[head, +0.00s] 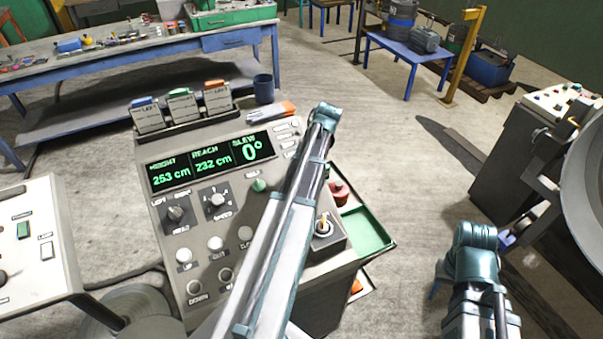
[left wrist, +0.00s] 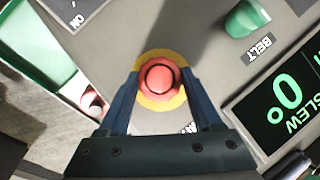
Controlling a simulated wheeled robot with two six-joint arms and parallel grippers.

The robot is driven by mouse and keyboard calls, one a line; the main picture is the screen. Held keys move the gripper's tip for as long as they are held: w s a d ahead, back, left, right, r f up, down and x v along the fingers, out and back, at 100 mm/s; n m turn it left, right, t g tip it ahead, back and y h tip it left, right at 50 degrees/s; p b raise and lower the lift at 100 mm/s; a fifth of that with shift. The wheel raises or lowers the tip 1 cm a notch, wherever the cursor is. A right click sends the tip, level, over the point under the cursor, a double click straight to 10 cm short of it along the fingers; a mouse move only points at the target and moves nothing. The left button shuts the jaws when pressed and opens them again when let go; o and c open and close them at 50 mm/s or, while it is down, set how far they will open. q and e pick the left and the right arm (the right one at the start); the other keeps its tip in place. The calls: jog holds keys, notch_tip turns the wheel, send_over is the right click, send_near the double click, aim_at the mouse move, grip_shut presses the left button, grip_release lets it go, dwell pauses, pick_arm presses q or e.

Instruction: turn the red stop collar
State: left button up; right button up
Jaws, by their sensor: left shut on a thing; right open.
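The red stop collar (left wrist: 160,94) is a scalloped red ring around a round red button, on a yellow disc (left wrist: 146,98) on the grey console. My left gripper (left wrist: 160,78) has its two dark blue fingers on opposite sides of the collar, shut on it. In the head view my left arm covers the collar and the left fingers. My right gripper (head: 507,239) is at the lower right, small and partly hidden by its own wrist. It is open, away from the console, with nothing seen in it.
A grey machine (head: 510,165) stands at the right. Open floor lies between.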

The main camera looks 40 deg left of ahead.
pick_arm(q)
jog(key=shift+m, duration=0.3)
dwell(0.4)
jog(key=o, duration=1.4)
jog(key=shift+r, duration=0.1)
jog(key=p+v, duration=1.3)
jog(key=shift+w+d+r, duration=0.2)
jog(key=shift+d+r, duration=0.05)
